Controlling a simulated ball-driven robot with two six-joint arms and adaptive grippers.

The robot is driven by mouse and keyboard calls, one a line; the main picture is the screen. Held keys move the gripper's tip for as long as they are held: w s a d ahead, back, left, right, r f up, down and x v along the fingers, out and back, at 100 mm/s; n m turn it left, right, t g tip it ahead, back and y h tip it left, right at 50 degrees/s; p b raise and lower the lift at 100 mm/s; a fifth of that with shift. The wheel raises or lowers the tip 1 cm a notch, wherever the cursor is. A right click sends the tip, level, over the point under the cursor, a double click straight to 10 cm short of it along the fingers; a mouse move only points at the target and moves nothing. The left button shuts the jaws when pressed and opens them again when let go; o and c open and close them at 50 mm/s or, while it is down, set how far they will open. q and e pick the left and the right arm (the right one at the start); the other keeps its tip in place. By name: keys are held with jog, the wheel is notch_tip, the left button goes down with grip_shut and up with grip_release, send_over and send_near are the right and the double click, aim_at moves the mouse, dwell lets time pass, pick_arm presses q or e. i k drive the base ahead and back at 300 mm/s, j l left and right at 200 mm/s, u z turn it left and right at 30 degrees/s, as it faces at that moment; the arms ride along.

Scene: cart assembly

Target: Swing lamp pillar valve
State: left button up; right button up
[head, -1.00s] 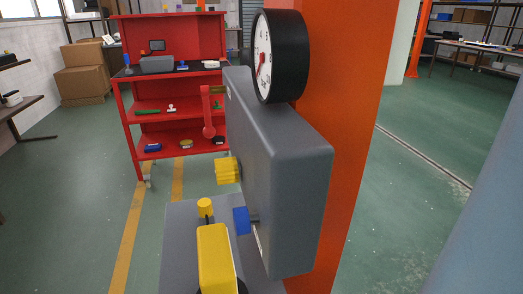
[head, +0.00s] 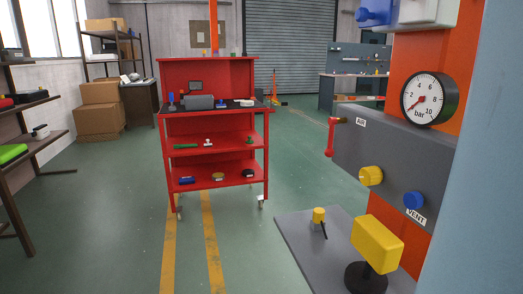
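An orange pillar (head: 404,57) stands at the right. It carries a grey panel (head: 385,150) with a red lever (head: 330,138) hanging down at its left end beside a label that seems to read AIR. A yellow knob (head: 371,176) and a blue knob (head: 413,200) are on the panel's face; the blue one is by a VENT label. A round gauge (head: 424,98) marked in bar sits on top, its red needle pointing lower left. A yellow box-shaped head (head: 377,243), perhaps the lamp, stands on a black base below. Neither of my grippers is in view.
A grey plate (head: 300,240) below the panel holds a small yellow knobbed part (head: 319,215). A red wheeled cart (head: 213,163) with tools stands ahead. A shelf (head: 30,150) is at the left. A pale blue surface fills the right edge. Floor between is free.

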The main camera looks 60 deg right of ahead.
aim_at(329, 152)
jog(key=i+j+z, duration=0.15)
jog(key=i+z, duration=0.3)
jog(key=i+j+z, duration=0.3)
jog(key=i+z, duration=0.2)
jog(key=i+l+z, duration=0.1)
jog(key=i+z, duration=0.25)
jog(key=i, duration=0.4)
jog(key=i+j+z, duration=0.15)
jog(key=i+z, duration=0.2)
jog(key=i, duration=0.4)
jog(key=i+z, duration=0.6)
jog(key=z, duration=0.15)
jog(key=i+j+z, duration=0.15)
jog(key=i+z, duration=0.35)
jog(key=z, duration=0.3)
jog(key=i+z, duration=0.15)
jog(key=z, duration=0.3)
jog(key=i+z, duration=0.15)
jog(key=z, duration=0.25)
jog(key=i+j+z, duration=0.1)
jog(key=z, duration=0.35)
jog(key=i+j+z, duration=0.1)
jog(key=z, duration=0.35)
jog(key=i+j+z, duration=0.1)
jog(key=z, duration=0.35)
jog(key=j, duration=0.1)
